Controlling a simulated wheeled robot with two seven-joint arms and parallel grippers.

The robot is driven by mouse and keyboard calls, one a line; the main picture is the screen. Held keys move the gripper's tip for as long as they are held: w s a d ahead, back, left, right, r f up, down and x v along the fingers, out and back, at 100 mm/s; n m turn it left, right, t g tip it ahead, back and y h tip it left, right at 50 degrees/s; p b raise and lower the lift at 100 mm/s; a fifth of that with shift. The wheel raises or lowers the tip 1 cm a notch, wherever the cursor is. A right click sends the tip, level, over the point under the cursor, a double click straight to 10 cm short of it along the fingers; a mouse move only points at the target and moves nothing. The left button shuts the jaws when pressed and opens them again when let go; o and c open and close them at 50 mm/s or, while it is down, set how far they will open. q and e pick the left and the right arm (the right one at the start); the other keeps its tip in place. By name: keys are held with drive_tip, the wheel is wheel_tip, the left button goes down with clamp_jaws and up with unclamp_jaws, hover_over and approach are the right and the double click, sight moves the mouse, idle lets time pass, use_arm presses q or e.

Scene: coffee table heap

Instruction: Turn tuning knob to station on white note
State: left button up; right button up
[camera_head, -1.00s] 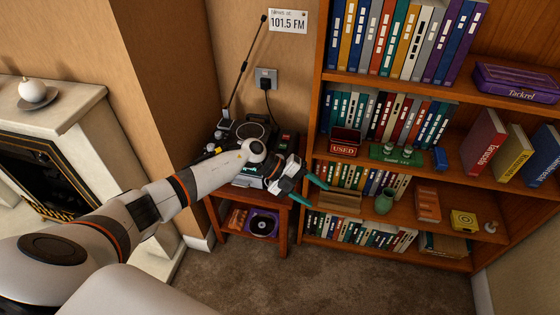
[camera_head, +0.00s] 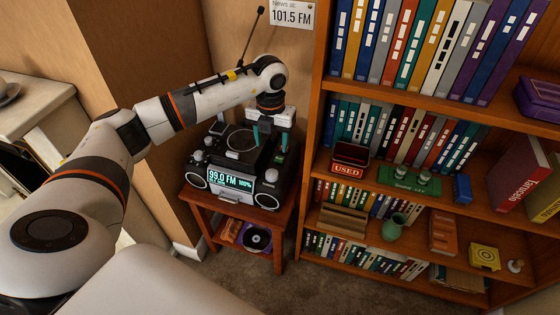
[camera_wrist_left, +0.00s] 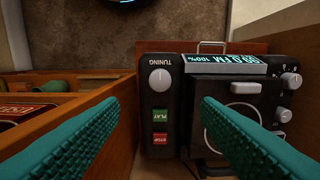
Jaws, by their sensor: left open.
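The black radio (camera_head: 216,187) stands on a small wooden table. Its lit display (camera_head: 230,179) reads 99.0 FM and 100%. The white note (camera_head: 292,14) on the wall reads 101.5 FM. In the left wrist view, the round tuning knob (camera_wrist_left: 160,80), labelled TUNING, sits on the radio's side panel above green PLAY and red STOP buttons. My left gripper (camera_head: 269,143) points down over the right part of the radio. Its teal fingers (camera_wrist_left: 160,102) are open and empty, with the knob showing between and beyond their tips. My right gripper is not in view.
The wooden bookshelf (camera_head: 314,140) stands close on the right, with books, a USED box (camera_head: 348,168) and a green vase (camera_head: 394,226). An antenna (camera_head: 250,40) rises behind the radio. The small table (camera_head: 195,203) has a lower shelf with records.

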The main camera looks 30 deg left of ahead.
sight(272, 173)
use_arm(q)
drive_tip(key=f, duration=0.7)
drive_tip(key=f+b, duration=0.1)
drive_tip(key=f, duration=0.2)
drive_tip(key=shift+s+f, duration=0.25)
drive_tip(key=shift+f, duration=0.6)
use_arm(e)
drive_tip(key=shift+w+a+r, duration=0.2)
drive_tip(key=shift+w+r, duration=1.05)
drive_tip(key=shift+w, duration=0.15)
use_arm(q)
drive_tip(key=c, duration=1)
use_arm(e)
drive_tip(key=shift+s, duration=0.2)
use_arm(q)
drive_tip(key=shift+m, duration=0.3)
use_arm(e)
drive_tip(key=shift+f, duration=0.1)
